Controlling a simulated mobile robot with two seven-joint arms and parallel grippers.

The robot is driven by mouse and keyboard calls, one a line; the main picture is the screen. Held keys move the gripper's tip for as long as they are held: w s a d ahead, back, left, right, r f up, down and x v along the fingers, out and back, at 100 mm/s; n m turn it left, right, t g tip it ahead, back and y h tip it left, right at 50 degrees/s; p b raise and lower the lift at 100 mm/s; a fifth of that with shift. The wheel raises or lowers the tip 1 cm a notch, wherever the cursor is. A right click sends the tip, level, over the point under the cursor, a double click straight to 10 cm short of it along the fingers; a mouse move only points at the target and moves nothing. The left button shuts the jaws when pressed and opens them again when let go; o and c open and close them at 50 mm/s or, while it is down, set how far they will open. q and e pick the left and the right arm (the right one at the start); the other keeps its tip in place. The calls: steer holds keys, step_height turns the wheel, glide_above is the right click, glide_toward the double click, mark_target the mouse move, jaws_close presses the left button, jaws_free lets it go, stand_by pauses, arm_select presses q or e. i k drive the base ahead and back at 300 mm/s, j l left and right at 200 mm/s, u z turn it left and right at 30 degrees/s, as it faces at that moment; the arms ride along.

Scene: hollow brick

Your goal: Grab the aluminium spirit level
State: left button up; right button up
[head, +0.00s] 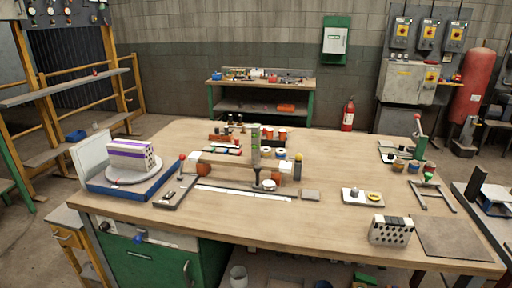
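No spirit level can be made out for certain at this size. A long, thin, silvery-white strip (245,192) lies flat near the middle of the wooden workbench (345,215); I cannot tell whether it is the level or a straightedge. Just behind it, a pale horizontal bar (225,160) sits between orange-brown blocks. An upright grey post with a green part (256,145) stands at that bar's right end, above a small round base. Neither my left nor my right gripper is in view, and no arm shows over the bench.
A hollow brick with a purple band (130,155) sits on a round plate over a blue tray (128,188) at left. A perforated grey block (391,230) stands front right, beside a dark mat (453,238). Cups and small tools crowd the back. The front middle is fairly clear.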

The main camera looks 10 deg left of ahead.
mark_target(255, 128)
steer(key=j+z, duration=0.2)
steer(key=z, duration=0.2)
steer(key=i+j+z, duration=0.1)
steer(key=z, duration=0.35)
steer(key=j+z, duration=0.6)
steer(key=j, duration=0.3)
steer(key=k+j+z, duration=0.2)
steer(key=j, duration=0.3)
steer(key=i, duration=0.05)
